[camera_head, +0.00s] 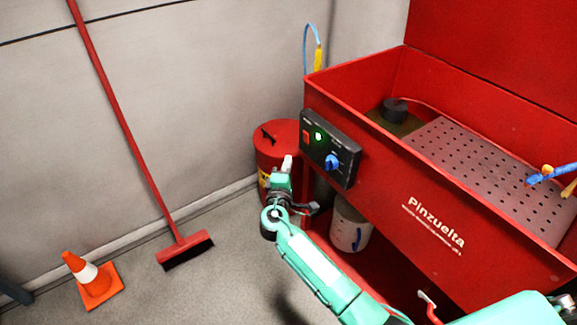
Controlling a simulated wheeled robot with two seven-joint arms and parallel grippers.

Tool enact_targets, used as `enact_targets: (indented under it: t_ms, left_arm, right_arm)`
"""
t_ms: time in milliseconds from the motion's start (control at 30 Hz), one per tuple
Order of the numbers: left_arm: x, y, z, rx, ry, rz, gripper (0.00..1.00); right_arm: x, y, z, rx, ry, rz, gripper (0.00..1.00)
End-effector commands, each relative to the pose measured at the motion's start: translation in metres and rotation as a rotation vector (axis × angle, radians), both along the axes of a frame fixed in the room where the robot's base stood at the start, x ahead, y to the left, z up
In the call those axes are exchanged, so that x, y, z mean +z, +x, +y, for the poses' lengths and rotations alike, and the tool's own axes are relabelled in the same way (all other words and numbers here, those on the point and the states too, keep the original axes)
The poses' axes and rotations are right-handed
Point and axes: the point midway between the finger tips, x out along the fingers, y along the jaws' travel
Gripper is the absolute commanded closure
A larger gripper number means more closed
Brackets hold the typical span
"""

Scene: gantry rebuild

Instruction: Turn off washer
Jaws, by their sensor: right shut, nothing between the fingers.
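The red washer (385,170) with "Pinzuelta" lettering fills the right side of the view. Its black control panel (345,177) is on the front face near the left corner. The panel has a red switch (306,137), a lit green lamp (319,136) and a blue knob (332,162). My right gripper (288,163) is shut and empty, in front of the panel's left end. It appears a little below and left of the red switch, apart from it. The panel controls are not covered. My left gripper is not in view.
A red drum (272,148) stands behind my right gripper. A white bucket (350,230) is under the washer. A red broom (185,250) leans on the wall, and an orange cone (97,290) stands at lower left.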

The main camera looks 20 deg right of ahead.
Motion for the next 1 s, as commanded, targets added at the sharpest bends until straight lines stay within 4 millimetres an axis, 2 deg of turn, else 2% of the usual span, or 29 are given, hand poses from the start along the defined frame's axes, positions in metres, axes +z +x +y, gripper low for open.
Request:
enact_targets:
  t_ms: [100,300,400,600,1000]
  left_arm:
    - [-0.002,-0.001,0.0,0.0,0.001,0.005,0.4]
    - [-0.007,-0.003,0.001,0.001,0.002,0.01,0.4]
    - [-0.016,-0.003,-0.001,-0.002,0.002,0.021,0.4]
    - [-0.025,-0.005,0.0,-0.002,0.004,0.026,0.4]
    - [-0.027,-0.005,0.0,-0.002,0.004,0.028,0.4]
  right_arm:
    - [0.004,0.026,-0.012,-0.001,-0.001,-0.001,1.0]
    - [0.008,0.061,-0.029,-0.001,-0.001,-0.001,1.0]
    - [0.01,0.064,-0.046,-0.002,-0.002,0.001,1.0]
    - [0.01,0.07,-0.062,0.0,0.0,0.001,1.0]
    - [0.01,0.07,-0.064,0.0,0.003,0.001,1.0]
